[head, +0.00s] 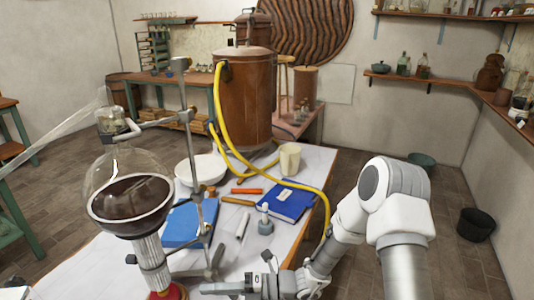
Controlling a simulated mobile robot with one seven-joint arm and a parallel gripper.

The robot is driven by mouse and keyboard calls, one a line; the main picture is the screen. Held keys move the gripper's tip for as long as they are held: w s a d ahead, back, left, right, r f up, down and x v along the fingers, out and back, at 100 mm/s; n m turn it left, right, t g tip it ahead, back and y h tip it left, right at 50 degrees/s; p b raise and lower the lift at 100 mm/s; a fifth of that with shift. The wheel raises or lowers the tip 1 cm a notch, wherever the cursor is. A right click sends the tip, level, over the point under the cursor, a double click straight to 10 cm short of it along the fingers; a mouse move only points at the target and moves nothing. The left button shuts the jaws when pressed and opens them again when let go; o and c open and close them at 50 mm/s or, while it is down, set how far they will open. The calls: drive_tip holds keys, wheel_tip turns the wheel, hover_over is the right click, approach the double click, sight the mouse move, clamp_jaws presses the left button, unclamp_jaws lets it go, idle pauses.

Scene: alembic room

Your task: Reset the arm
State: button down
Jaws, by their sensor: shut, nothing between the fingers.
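My white and grey arm reaches in from the right side of the head view and bends down towards the front of the table. My gripper (222,288) is low in the picture, at the table's near edge, pointing left. It is shut and holds nothing. The bottom edge of the picture cuts close to it. A metal stand (207,235) and a glass flask of dark liquid (132,203) are just to its left. I cannot tell whether the gripper touches the stand's base.
On the white table (318,165) are a blue book (287,203), another blue book (184,225), a white bowl (201,168), a beige cup (290,158) and a small dropper bottle (265,222). A yellow hose (282,181) runs from the copper still (245,100).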

drive_tip(key=s+d+r+n+t+h, duration=0.2)
drive_tip(key=s+d+r+n+h, duration=0.3)
drive_tip(key=d+r+n, duration=0.2)
drive_tip(key=s+d+r+n+t+h, duration=0.2)
drive_tip(key=s+d+r+n+h, duration=0.2)
drive_tip(key=d+n, duration=0.8)
drive_tip(key=s+d+r+n+t+h, duration=0.2)
drive_tip(key=s+d+r+n+h, duration=0.3)
drive_tip(key=d+r+n+h, duration=0.3)
wheel_tip(320, 180, up, 4)
drive_tip(key=d+n, duration=0.1)
drive_tip(key=n, duration=0.5)
drive_tip(key=shift+s+d+n+t, duration=0.2)
drive_tip(key=shift+s+n+t, duration=0.1)
drive_tip(key=shift+s+t, duration=0.1)
drive_tip(key=shift+a, duration=0.1)
